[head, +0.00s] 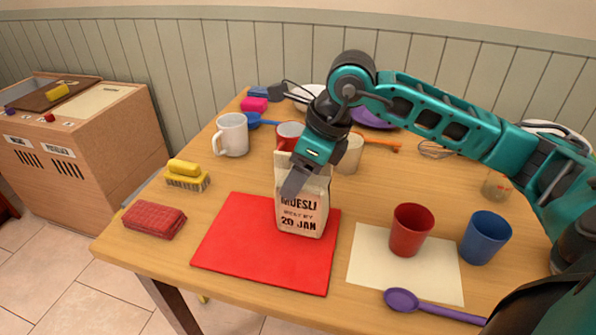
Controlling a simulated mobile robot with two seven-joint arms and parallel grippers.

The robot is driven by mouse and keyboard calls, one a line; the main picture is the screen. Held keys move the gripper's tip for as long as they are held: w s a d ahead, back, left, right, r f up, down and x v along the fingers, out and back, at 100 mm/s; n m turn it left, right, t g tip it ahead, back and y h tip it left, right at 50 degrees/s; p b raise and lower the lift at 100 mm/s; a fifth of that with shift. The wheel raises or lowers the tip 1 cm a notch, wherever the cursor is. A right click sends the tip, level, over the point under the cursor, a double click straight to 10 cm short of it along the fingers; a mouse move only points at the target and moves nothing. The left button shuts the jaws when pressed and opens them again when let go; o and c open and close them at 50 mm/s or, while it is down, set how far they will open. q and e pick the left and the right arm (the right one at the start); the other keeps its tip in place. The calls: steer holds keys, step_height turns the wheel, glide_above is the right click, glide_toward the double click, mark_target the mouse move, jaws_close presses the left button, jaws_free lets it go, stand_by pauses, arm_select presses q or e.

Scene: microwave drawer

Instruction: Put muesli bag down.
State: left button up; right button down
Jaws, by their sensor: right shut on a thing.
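The muesli bag (304,212) is a beige paper bag printed "MUESLI" and "20 JAN". It is upright over the back right part of a red mat (250,262); I cannot tell whether its base touches the mat. My right gripper (293,186) reaches over it from the upper right and is shut on the bag near its top. The gripper hides part of the bag's upper front. My left gripper is not in view.
A red cup (411,229) stands on a cream sheet (378,274), with a blue cup (485,237) to its right. A purple spoon (430,306) lies in front. A yellow brush (187,176), red folded cloth (154,220) and white mug (231,134) are on the left.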

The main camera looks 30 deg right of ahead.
steer(key=shift+c, duration=1)
jaws_free()
steer(key=shift+r+p, duration=0.15)
steer(key=shift+p, duration=0.2)
steer(key=shift+s+d+r, duration=0.1)
steer(key=shift+r, duration=0.3)
steer(key=p+v, duration=0.1)
steer(key=v, duration=0.9)
steer(key=shift+s+r, duration=0.1)
steer(key=shift+r, duration=0.2)
steer(key=shift+s+d+r+p, duration=0.1)
steer(key=shift+s+r+p, duration=0.1)
steer(key=shift+p, duration=0.1)
